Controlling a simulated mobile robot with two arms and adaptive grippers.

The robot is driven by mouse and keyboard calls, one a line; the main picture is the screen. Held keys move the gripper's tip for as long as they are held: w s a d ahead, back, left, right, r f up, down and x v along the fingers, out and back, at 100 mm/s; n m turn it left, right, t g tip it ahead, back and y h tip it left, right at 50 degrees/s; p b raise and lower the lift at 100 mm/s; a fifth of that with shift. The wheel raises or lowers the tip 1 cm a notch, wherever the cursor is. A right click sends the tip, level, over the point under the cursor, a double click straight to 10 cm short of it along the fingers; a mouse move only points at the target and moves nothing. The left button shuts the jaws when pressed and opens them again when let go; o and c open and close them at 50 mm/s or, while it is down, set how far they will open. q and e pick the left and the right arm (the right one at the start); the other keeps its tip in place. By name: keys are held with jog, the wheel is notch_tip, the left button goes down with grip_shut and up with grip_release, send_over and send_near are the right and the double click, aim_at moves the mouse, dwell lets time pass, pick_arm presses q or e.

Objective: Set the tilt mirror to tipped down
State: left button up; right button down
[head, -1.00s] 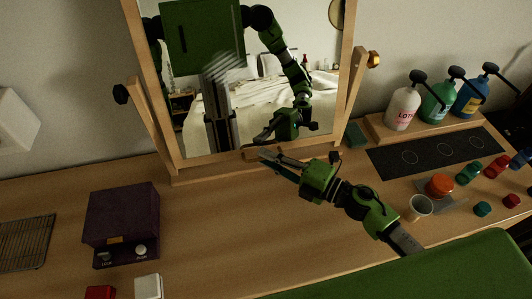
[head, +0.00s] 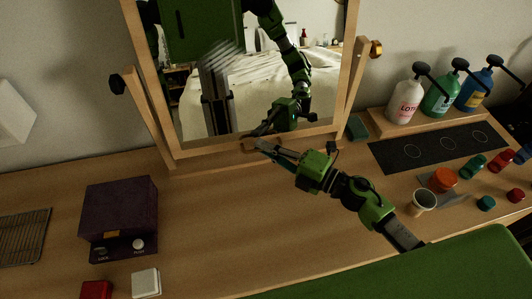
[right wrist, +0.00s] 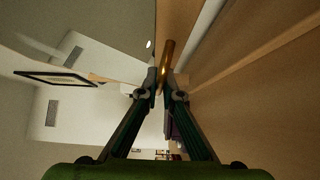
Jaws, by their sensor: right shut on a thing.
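The tilt mirror (head: 240,92) stands at the back of the table in a wooden frame between two posts. A small wooden handle (head: 249,145) is at its lower edge. In the right wrist view the handle (right wrist: 166,62) shows as a brown rod between the fingertips. My right gripper (head: 264,148) is shut on this handle, reaching in from the right. The glass reflects my green body, an arm and a white bed. How far the mirror leans is hard to judge from the front. My left gripper is not in view.
A purple box (head: 119,210) with knobs stands at the left, by a wire rack (head: 24,238). Pump bottles (head: 441,96) stand on a wooden riser at the right. A cup (head: 422,202) and several coloured jars are near them. The table's middle is clear.

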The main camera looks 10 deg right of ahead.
jog(key=shift+n+t+y, duration=0.5)
jog(key=shift+n, duration=0.4)
jog(key=w+b, duration=0.1)
jog(key=b, duration=0.1)
jog(key=w+f+b, duration=0.1)
jog(key=w+b, duration=0.1)
jog(key=b, duration=0.1)
jog(key=w+f+b, duration=0.1)
jog(key=b, duration=0.1)
jog(key=shift+w, duration=0.3)
jog(key=w+b, duration=0.2)
jog(key=w, duration=0.3)
jog(key=shift+w+r, duration=0.2)
jog(key=shift+w+r+b, duration=0.15)
jog(key=shift+w+b, duration=0.2)
jog(key=shift+w, duration=0.65)
jog(key=shift+d, duration=0.1)
jog(key=c, duration=2.5)
grip_release()
